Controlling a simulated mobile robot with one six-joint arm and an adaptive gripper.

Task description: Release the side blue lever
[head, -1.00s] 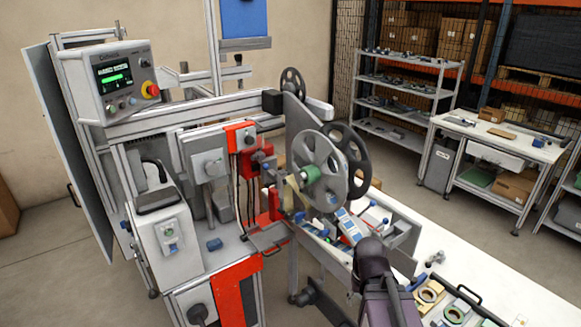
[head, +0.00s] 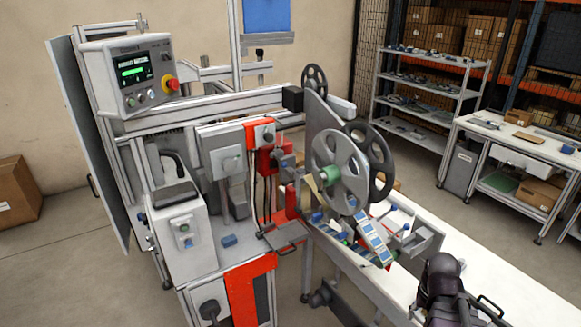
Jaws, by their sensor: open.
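Several small blue parts show on the labelling machine around the tape reels. One blue-tipped lever (head: 394,208) sticks up to the right of the grey reel (head: 340,172). Another blue knob (head: 406,227) sits just below it. A further blue part (head: 317,217) is at the lower left of the reel. They are too small to tell which is the side lever or how it is set. A dark link of my arm shows at the lower right, in front of the white conveyor. My gripper's fingers do not show.
The conveyor (head: 503,287) runs toward the lower right. A control box (head: 132,76) and a grey housing (head: 180,235) stand at the left. A workbench (head: 508,143) and shelves (head: 428,88) stand behind, with open floor between.

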